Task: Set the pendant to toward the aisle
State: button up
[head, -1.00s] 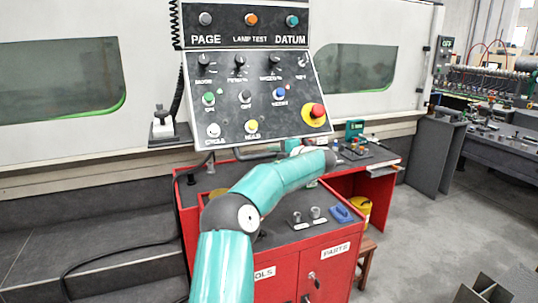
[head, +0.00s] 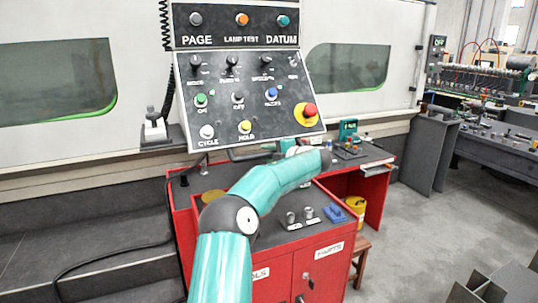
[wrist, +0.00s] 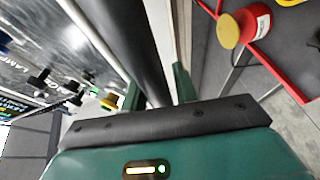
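The pendant (head: 250,95) is a dark panel of knobs and coloured buttons with a red stop button on a yellow disc, in the upper middle of the head view. Its face faces me, tilted slightly. A grey bar handle (head: 250,152) shows below its lower edge. My arm reaches to that edge; its end covers part of the handle. In the wrist view the pendant face (wrist: 70,50) fills the left side. My gripper's green fingers (wrist: 158,90) stand apart, either side of a dark bar (wrist: 125,40). Whether they press on it I cannot tell.
A red tool cart (head: 325,270) stands below the pendant, with a blue block (head: 335,214) on top. A white machine with dark windows (head: 55,82) is behind. Grey benches (head: 500,150) are at right. Open floor (head: 415,225) lies right of the cart.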

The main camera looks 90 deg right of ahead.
jog(key=v, duration=1.3)
jog(key=shift+s+a, duration=0.2)
jog(key=shift+a, duration=0.15)
jog(key=shift+r, duration=0.1)
